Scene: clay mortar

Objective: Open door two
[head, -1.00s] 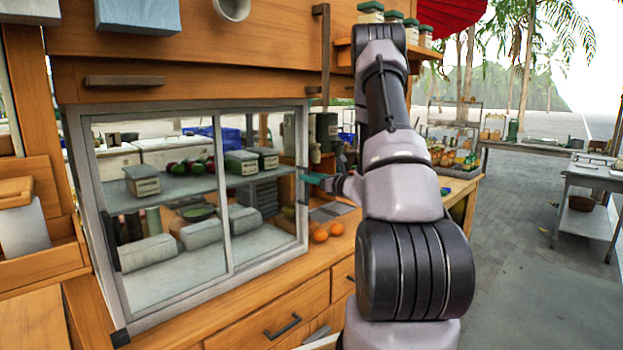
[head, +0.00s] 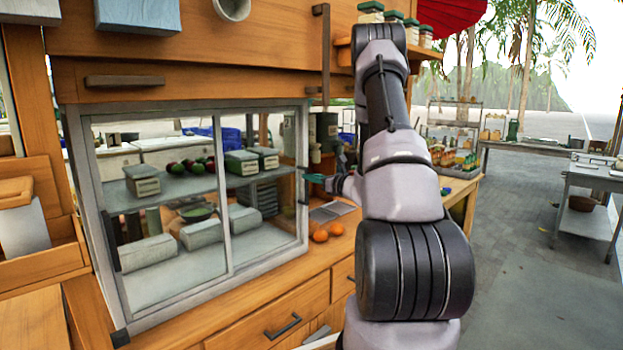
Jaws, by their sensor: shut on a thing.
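A glass-fronted cabinet (head: 130,325) with a grey metal frame stands on the wooden counter. Its left pane (head: 150,215) and right pane (head: 262,215) meet at an upright bar; no number is visible on either. A dark upright handle (head: 303,187) sits at the right edge of the right pane, and another dark handle (head: 113,242) at the left edge of the left pane. My gripper (head: 308,177) is at the right handle, its green-tipped fingers shut on it. The fingers are small in view and the far one is hard to make out. Both panes look closed.
Two oranges (head: 328,234) and a grey flat object (head: 331,212) lie on the counter just below my gripper. Boxes and dark round fruit (head: 190,166) stand on the cabinet shelf. A dark vertical bar (head: 325,55) hangs above.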

